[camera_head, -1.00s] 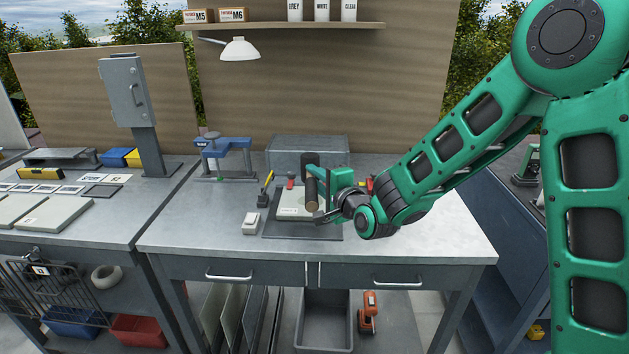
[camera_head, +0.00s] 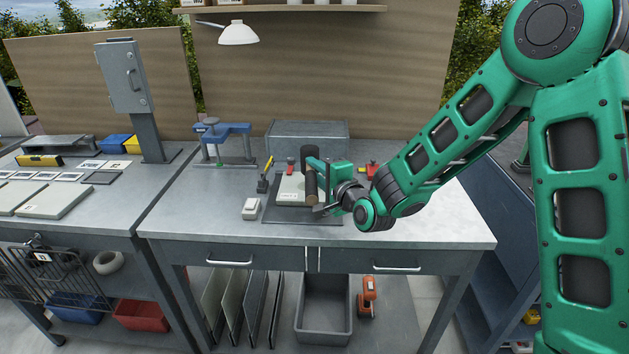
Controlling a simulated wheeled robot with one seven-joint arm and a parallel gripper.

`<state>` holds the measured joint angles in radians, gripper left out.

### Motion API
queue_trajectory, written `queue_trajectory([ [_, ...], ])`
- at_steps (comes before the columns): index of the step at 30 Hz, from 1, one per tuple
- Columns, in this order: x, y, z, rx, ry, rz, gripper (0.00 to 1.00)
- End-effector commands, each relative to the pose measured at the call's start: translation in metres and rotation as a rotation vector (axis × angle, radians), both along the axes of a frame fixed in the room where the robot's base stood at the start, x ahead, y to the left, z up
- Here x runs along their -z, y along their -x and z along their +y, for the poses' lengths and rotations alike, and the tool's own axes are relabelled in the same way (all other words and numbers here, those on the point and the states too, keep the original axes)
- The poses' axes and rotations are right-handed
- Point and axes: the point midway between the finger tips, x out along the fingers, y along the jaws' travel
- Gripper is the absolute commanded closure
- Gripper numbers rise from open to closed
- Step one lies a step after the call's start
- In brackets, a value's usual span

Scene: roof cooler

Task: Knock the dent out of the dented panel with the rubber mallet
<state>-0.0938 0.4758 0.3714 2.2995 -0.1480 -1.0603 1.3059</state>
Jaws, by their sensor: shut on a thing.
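The rubber mallet has a black head (camera_head: 310,157) and a brown handle (camera_head: 311,186). My gripper (camera_head: 316,182) is shut on the mallet and holds it over the right part of a pale panel (camera_head: 290,197). The panel lies on a dark mat (camera_head: 272,217) on the grey workbench. The handle and my gripper hide the panel's right side. I cannot make out the dent, or whether the mallet touches the panel.
A red-topped item (camera_head: 290,163) is at the panel's back edge, with a yellow-handled tool (camera_head: 265,178) and a white block (camera_head: 251,209) to the left. The bench's front left is clear.

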Motion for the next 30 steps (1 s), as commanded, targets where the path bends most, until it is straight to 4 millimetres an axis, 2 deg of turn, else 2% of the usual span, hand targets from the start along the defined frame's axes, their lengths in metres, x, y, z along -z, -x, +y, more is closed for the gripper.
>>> queue_trajectory([
  [3, -0.014, 0.0, 0.0, 0.0, -0.002, -0.005, 1.0],
  [15, -0.018, 0.0, 0.0, 0.001, -0.001, -0.002, 1.0],
  [21, -0.031, 0.0, -0.001, 0.001, 0.0, -0.003, 1.0],
  [30, -0.027, 0.0, -0.001, 0.001, -0.001, 0.0, 1.0],
])
